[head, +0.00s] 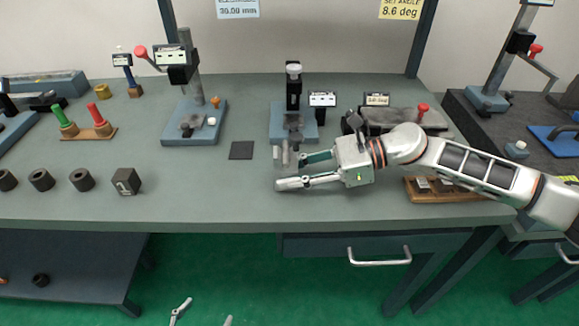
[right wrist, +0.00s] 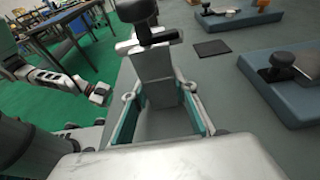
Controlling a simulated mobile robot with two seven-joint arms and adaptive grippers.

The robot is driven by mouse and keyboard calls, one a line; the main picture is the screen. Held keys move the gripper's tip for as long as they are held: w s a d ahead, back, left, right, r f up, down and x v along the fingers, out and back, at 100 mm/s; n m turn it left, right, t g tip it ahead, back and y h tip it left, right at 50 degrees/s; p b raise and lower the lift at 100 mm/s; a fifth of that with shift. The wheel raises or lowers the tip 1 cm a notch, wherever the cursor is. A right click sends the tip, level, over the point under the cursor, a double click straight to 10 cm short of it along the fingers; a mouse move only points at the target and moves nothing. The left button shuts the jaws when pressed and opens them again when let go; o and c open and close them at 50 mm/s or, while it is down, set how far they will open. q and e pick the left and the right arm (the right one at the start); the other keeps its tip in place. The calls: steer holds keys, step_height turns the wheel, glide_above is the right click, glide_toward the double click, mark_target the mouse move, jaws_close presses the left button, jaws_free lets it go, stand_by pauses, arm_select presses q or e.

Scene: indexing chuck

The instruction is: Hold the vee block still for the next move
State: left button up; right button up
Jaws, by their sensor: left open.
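A small grey block (head: 283,158), which I take to be the vee block, stands on the bench at the fingertips of my right gripper (head: 292,172). In the right wrist view the grey block (right wrist: 155,75) is upright, with a crossbar and a dark knob on top. The two fingers of my right gripper (right wrist: 160,98) are spread, one on each side of the block's line. Whether they touch it is not clear. My left gripper (head: 203,315) shows only its fingertips at the bottom edge, spread apart and empty, in front of the bench.
A blue-based fixture (head: 307,133) stands just behind the right gripper, with another (head: 194,127) further left. A dark square pad (head: 241,150) lies between. A dark marked cube (head: 126,181) and several black rings stand at left. A wooden tray (head: 455,195) lies under my right arm.

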steer(key=c, duration=0.4)
steer(key=shift+s+f, duration=0.1)
steer(key=shift+f, duration=0.2)
stand_by(0.9)
